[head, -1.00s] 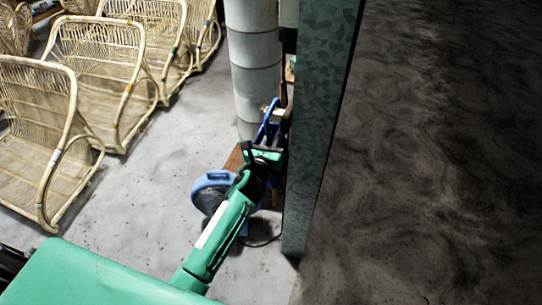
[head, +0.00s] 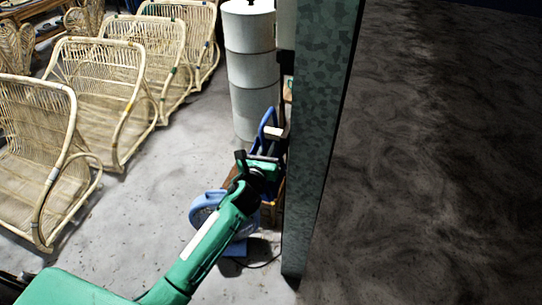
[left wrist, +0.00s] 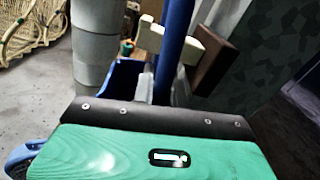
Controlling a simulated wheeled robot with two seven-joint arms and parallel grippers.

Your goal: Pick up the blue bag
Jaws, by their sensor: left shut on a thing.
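The blue bag (head: 268,119) shows as a narrow blue strip beside the metal post in the head view. In the left wrist view, a blue upright strap (left wrist: 176,35) and a blue panel (left wrist: 124,76) below it appear to be parts of it. My left gripper (head: 267,152) is at the blue part and shut on it, at the strap as far as I can see. The gripper body hides the lower part of the bag. My right gripper is in neither view.
A grey metal post (head: 318,120) stands close right of the gripper. A white stacked column (head: 250,70) stands behind. A blue round fan-like object (head: 197,212) and a brown wooden box (head: 270,213) are below. Rattan chairs (head: 105,90) line the left; floor between is clear.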

